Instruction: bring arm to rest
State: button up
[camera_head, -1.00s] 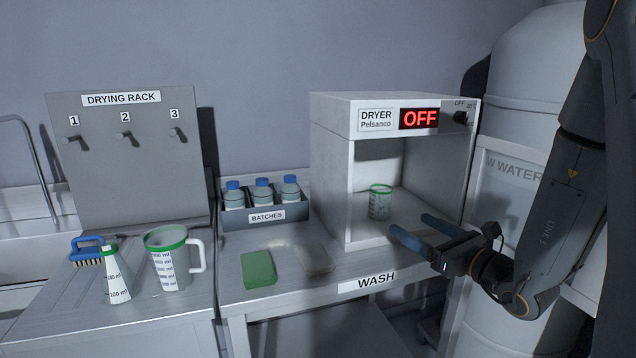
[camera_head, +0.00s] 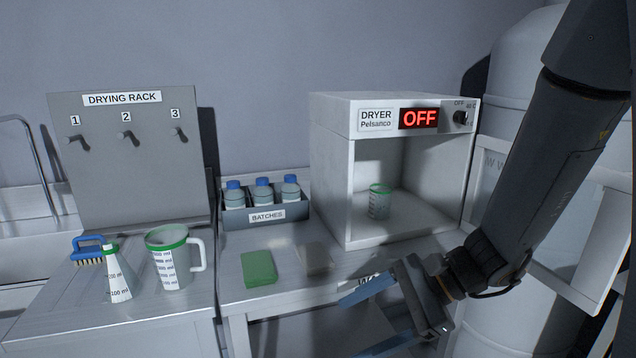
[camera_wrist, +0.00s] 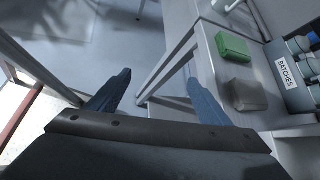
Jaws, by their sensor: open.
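My gripper (camera_head: 372,318) is open and empty, in front of the wash table's front edge at the lower right of the head view. Its two blue fingers point left and stand well apart. In the wrist view my gripper (camera_wrist: 155,95) shows both fingers spread with only floor and table legs between them. My arm comes down from the upper right and covers part of the white tank. The gripper hides most of the WASH label.
The dryer (camera_head: 330,180) reads OFF, its front open, a small green-rimmed beaker (camera_head: 379,203) inside. A green sponge (camera_head: 259,268), a grey block (camera_head: 314,258) and the batches box (camera_head: 266,217) stand on the wash table (camera_head: 240,303). A jug (camera_head: 172,262) and flask (camera_head: 117,275) stand left.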

jog(key=s+d+f+n+g+h, duration=0.2)
jog(key=s+d+f+n+h, duration=0.1)
jog(key=s+n, duration=0.2)
jog(key=d+n+t+h, duration=0.1)
jog(key=d+n+h, duration=0.6)
jog(key=d+n, duration=0.1)
jog(key=shift+w+d+n, duration=0.25)
jog(key=shift+d+n, duration=0.15)
jog(key=shift+n, duration=0.5)
jog(key=shift+r, duration=0.1)
